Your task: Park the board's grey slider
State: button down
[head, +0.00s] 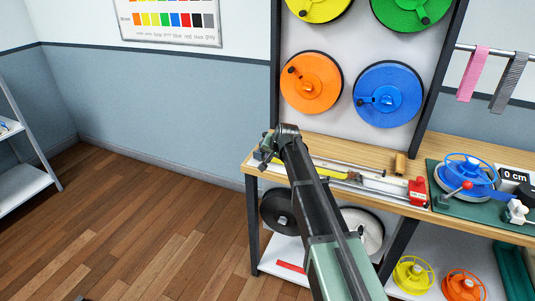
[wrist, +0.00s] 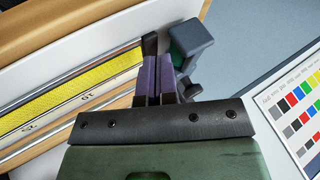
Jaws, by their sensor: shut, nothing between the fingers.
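My gripper (wrist: 158,66) is shut with its two purple-padded fingers together and nothing between them. In the head view my gripper (head: 268,150) is at the left end of the measuring board (head: 388,190) on the bench, partly hidden by my arm. A grey block (wrist: 189,43), which looks like the slider, stands just right of the fingertips in the wrist view. A small dark knob and a bit of green show below it. I cannot tell whether the fingers touch the block. A yellow strap (wrist: 88,77) lies along the board beside a marked scale.
A red clamp (head: 418,190) sits at the board's right end. A small wooden block (head: 400,163) is behind it. A green base with a blue wheel (head: 465,168) stands farther right. Coloured reels, including an orange one (head: 311,82), hang above. Floor to the left is free.

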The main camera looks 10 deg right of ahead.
jog(key=shift+s+d+r, duration=0.15)
jog(key=shift+s+d, duration=0.7)
jog(key=shift+d, duration=0.15)
jog(key=p+v, duration=0.8)
jog(key=v, duration=0.2)
jog(key=s+a+f+n+g+h, duration=0.1)
jog(key=s+f+n+g, duration=0.1)
jog(key=s, duration=1.3)
jog(key=s+a+f+n+g+h, duration=0.1)
jog(key=s+n+g, duration=0.2)
jog(key=s, duration=1.1)
jog(key=shift+s+a+f+g, duration=0.25)
jog(key=shift+s+f+g, duration=0.15)
jog(key=shift+g, duration=0.6)
